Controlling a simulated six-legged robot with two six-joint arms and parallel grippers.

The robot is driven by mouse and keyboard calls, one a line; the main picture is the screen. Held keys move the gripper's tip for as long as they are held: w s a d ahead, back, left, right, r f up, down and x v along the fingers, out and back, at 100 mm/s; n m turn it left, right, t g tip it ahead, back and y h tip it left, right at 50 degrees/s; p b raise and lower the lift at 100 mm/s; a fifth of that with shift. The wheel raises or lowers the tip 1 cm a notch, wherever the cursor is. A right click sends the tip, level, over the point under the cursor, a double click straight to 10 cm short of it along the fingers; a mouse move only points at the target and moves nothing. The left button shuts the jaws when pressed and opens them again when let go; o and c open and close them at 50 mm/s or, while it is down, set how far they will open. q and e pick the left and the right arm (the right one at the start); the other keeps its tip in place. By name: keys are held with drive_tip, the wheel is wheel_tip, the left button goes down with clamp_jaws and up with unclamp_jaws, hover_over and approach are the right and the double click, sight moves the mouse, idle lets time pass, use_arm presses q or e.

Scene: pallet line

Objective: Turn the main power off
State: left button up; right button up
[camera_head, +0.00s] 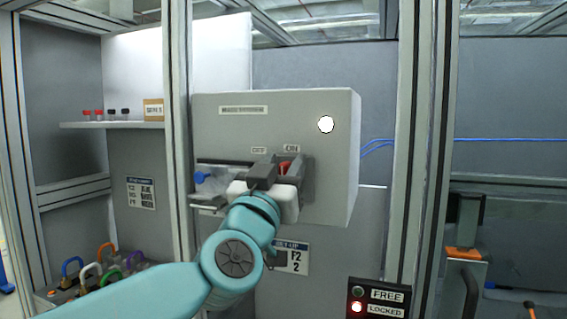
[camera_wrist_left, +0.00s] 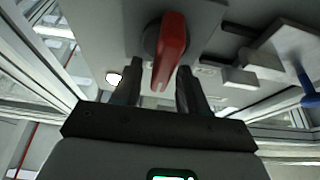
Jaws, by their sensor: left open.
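The grey power box (camera_head: 225,130) carries "OFF" and "ON" labels, with a white round lamp (camera_head: 326,124) at upper right. Its red switch handle (camera_head: 285,168) shows below the "ON" label, partly hidden by my gripper. In the left wrist view the red handle (camera_wrist_left: 172,45) points down between the fingers, leaning slightly. My left gripper (camera_head: 279,168) is open, with one finger on either side of the handle; I cannot tell whether either touches it. The fingers also show in the wrist view (camera_wrist_left: 158,88). My right gripper is not in view.
A metal bracket with a blue piece (camera_head: 202,177) sits left of my gripper. Frame posts (camera_head: 405,130) flank the box. A status box (camera_head: 378,298) glows red at "LOCKED". Several coloured padlocks (camera_head: 72,268) stand lower left. A shelf (camera_head: 110,125) holds small red and black items.

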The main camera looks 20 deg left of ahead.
use_arm(q)
drive_tip(key=shift+w+d, duration=0.1)
drive_tip(key=shift+w, duration=0.1)
drive_tip(key=shift+f, duration=0.1)
drive_tip(key=shift+c, duration=0.9)
clamp_jaws()
